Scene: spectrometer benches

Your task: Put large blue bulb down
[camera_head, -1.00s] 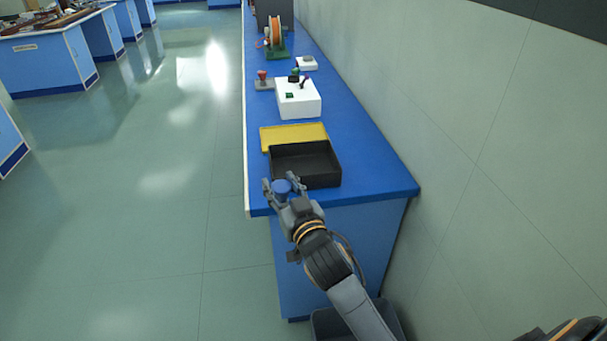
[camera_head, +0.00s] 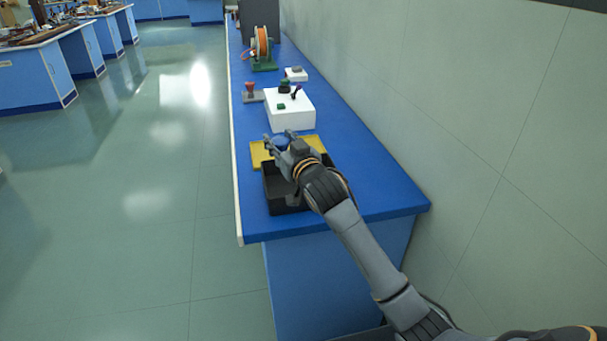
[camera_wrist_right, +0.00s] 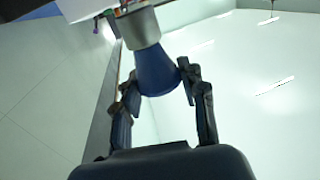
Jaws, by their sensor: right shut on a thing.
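The large blue bulb (camera_head: 281,141) is between the fingers of my right gripper (camera_head: 280,145), above the yellow tray. In the right wrist view the blue bulb (camera_wrist_right: 155,72) shows as a blue cone with a pale grey neck (camera_wrist_right: 140,28). The fingers of my right gripper (camera_wrist_right: 158,82) close on it from both sides. In the head view the hand and wrist partly hide the bulb, the yellow tray (camera_head: 257,155) and the black tray (camera_head: 284,207). My left gripper is out of view.
A white box (camera_head: 293,113) with knobs on top stands just beyond the yellow tray. A red-topped stand (camera_head: 251,95), a small white block (camera_head: 296,74) and an orange reel (camera_head: 262,45) are farther back. The blue bench (camera_head: 370,190) is clear at right, beside the wall.

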